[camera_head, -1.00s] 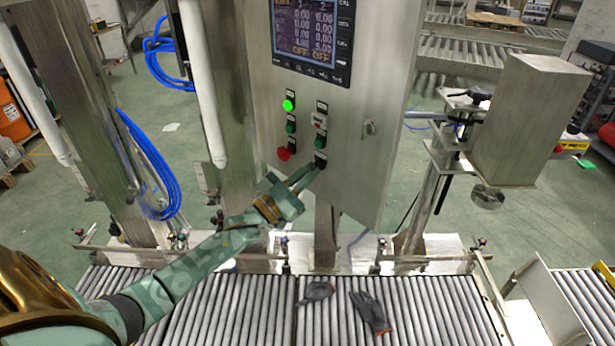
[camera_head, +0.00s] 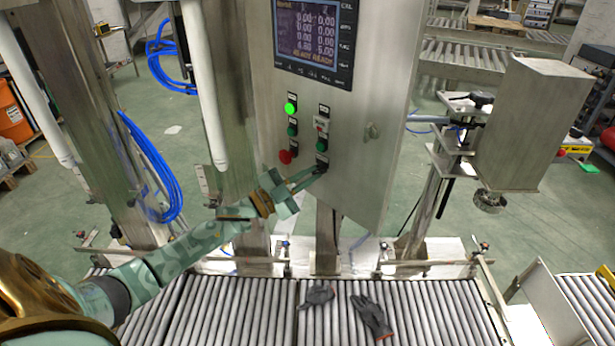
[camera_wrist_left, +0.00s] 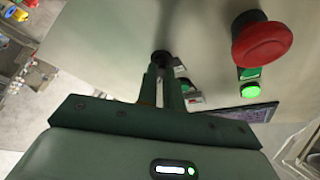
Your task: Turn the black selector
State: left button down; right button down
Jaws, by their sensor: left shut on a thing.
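The black selector (camera_head: 321,163) sits low on the steel control panel (camera_head: 350,125), below a green button. My left gripper (camera_head: 317,171) reaches up to it from the lower left. In the left wrist view the gripper (camera_wrist_left: 160,72) is shut on the black selector (camera_wrist_left: 161,58), and its fingers hide most of the knob. The selector's exact angle is too small to tell. The screen (camera_head: 314,36) at the top of the panel reads READY in both columns. My right gripper is not in view.
A red mushroom button (camera_head: 286,157) is left of the selector; it is large in the left wrist view (camera_wrist_left: 262,40). A lit green lamp (camera_head: 290,108) and a silver lock (camera_head: 373,131) are on the panel. Grey gloves (camera_head: 371,315) lie on the roller conveyor (camera_head: 235,310) below.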

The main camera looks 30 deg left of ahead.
pick_arm(q)
jog(key=c, duration=1.5)
grip_release()
jog(key=shift+c, duration=0.2)
jog(key=v, duration=1.6)
jog(key=shift+b, duration=0.35)
jog(key=shift+a+f, duration=0.1)
